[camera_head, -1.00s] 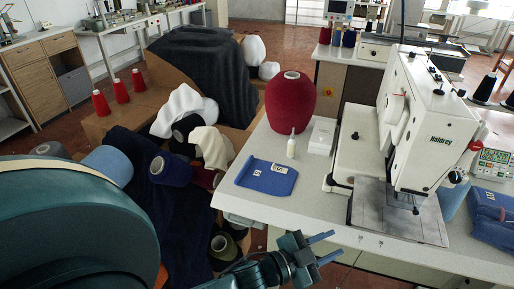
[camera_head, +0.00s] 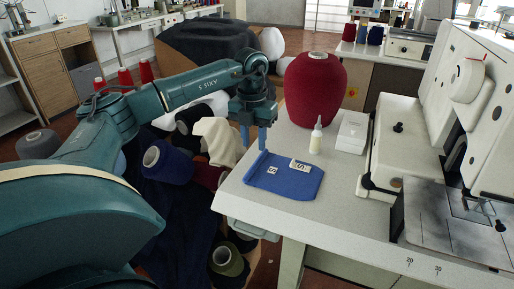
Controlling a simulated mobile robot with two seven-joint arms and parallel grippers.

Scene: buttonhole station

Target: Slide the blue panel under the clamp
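The blue panel (camera_head: 290,182) lies flat on the left part of the white table, with two small white labels on it. The clamp (camera_head: 478,207) is under the sewing machine head at the right, above a metal plate (camera_head: 432,222); its far part is cut by the picture edge. My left gripper (camera_head: 253,148) points down above the table's left edge, just behind the panel's far left corner. Its two blue fingers are apart with nothing between them. I cannot tell whether a fingertip touches the panel. My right gripper is not in view.
A big red yarn cone (camera_head: 314,90), a small bottle (camera_head: 316,136) and a white box (camera_head: 352,132) stand behind the panel. The white sewing machine (camera_head: 405,140) fills the right. The tabletop (camera_head: 345,215) between panel and metal plate is clear.

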